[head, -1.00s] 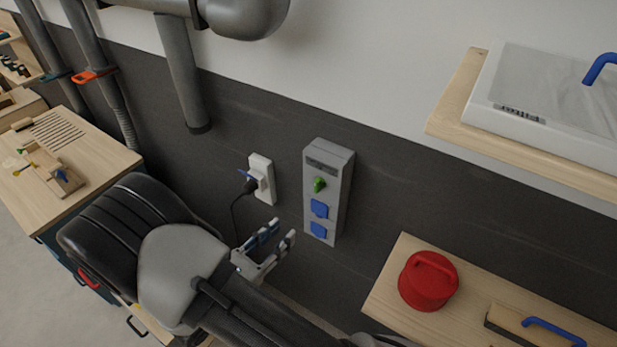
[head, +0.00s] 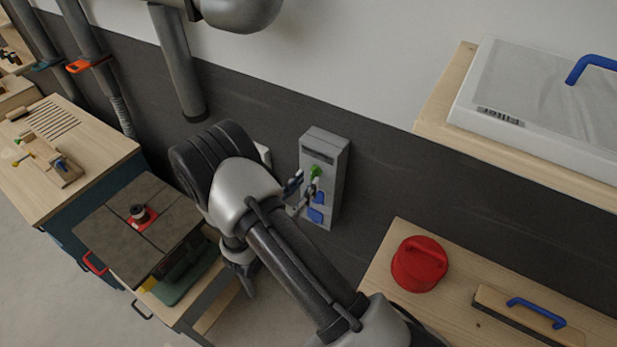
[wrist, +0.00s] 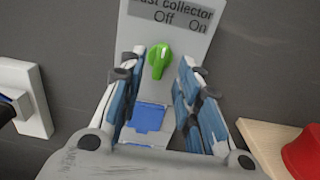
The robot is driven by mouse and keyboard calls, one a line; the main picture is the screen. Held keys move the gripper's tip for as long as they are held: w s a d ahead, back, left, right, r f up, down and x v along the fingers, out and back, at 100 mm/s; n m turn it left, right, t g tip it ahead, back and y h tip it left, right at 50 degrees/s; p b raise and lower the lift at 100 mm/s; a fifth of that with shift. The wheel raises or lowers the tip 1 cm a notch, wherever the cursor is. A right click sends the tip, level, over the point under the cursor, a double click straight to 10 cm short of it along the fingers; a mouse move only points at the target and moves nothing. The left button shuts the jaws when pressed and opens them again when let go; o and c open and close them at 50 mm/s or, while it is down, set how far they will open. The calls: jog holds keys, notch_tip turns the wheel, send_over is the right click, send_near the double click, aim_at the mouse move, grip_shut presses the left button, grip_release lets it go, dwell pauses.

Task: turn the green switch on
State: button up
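The green switch (head: 316,172) is a small rotary knob on a grey control box (head: 323,150) on the dark wall. In the wrist view, the green switch (wrist: 159,61) sits under the label "Dust collector" with "Off" and "On". Its handle stands nearly upright, leaning slightly; I cannot tell which setting it marks. My gripper (wrist: 162,57) is open, with one blue-padded finger on each side of the switch and visible gaps to it. In the head view, my gripper (head: 304,184) is at the box front, partly covering the lower part.
Blue socket covers (wrist: 147,118) sit below the switch. A white wall socket (wrist: 25,98) is to the left. A red lidded container (head: 419,264) stands on a wooden top at the right. A shelf with a filter box (head: 545,95) juts out at upper right.

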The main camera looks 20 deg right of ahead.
jog(key=shift+x, duration=1.2)
jog(key=shift+c, duration=0.3)
grip_shut()
